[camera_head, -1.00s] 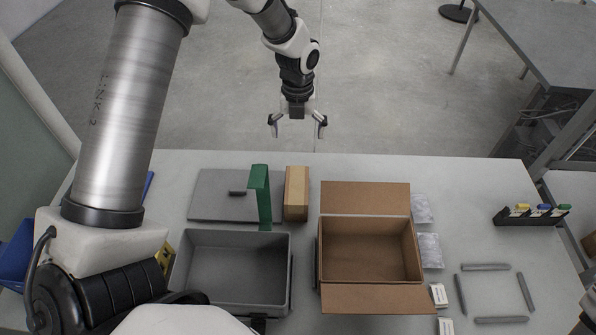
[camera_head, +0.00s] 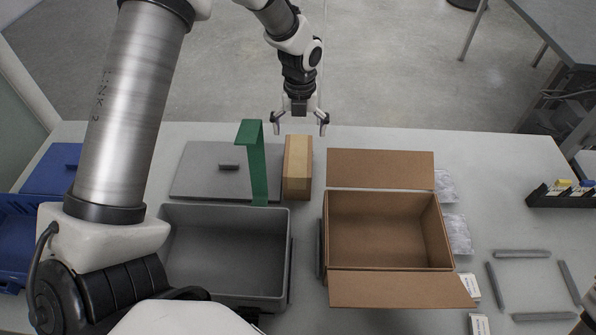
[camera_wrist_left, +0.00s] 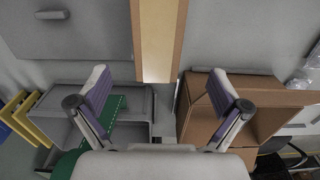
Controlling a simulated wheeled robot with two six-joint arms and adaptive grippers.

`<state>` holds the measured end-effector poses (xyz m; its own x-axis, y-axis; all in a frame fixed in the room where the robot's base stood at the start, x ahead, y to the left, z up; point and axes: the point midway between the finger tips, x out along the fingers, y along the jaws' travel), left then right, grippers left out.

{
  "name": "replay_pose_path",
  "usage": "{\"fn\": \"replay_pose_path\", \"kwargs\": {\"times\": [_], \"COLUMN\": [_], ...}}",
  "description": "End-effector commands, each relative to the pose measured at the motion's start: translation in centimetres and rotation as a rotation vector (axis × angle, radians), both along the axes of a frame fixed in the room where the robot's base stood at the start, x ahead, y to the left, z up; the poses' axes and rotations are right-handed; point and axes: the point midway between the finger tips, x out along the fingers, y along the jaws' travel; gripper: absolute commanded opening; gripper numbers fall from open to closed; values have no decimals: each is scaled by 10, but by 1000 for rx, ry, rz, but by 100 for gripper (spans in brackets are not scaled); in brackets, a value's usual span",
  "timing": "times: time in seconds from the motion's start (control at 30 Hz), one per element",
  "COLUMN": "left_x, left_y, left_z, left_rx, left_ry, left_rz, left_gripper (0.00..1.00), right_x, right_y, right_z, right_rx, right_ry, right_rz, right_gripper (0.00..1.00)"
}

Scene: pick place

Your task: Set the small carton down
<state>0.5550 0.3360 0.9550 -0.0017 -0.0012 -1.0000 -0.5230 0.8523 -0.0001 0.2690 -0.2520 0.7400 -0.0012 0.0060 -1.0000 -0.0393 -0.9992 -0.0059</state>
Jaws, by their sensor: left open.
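The small carton (camera_head: 298,168), a tan box with a lighter top strip, rests on the table between the green bracket and the open brown box. My left gripper (camera_head: 300,125) is open and empty, beyond the carton's far end in the head view. In the left wrist view the carton (camera_wrist_left: 158,35) lies ahead of the gap between the open fingers (camera_wrist_left: 160,84), with nothing held there.
A grey bin (camera_head: 165,240) stands left of the open brown box (camera_head: 400,288). A green bracket (camera_head: 257,165) rises beside the carton, by a flat grey lid (camera_head: 200,170). Clear bags (camera_head: 455,232) and grey bars (camera_head: 522,253) lie at right.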

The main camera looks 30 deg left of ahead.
Motion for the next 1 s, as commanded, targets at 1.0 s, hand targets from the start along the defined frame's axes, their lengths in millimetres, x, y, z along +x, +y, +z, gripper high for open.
{"fn": "replay_pose_path", "kwargs": {"times": [1.0], "left_x": [-2], "left_y": [3], "left_z": [-130], "left_rx": [0], "left_ry": [0], "left_rz": [0], "left_gripper": [82], "right_x": [0], "right_y": [0], "right_z": [-40], "right_rx": [0], "right_ry": [0], "right_rz": [0], "right_gripper": [62]}}
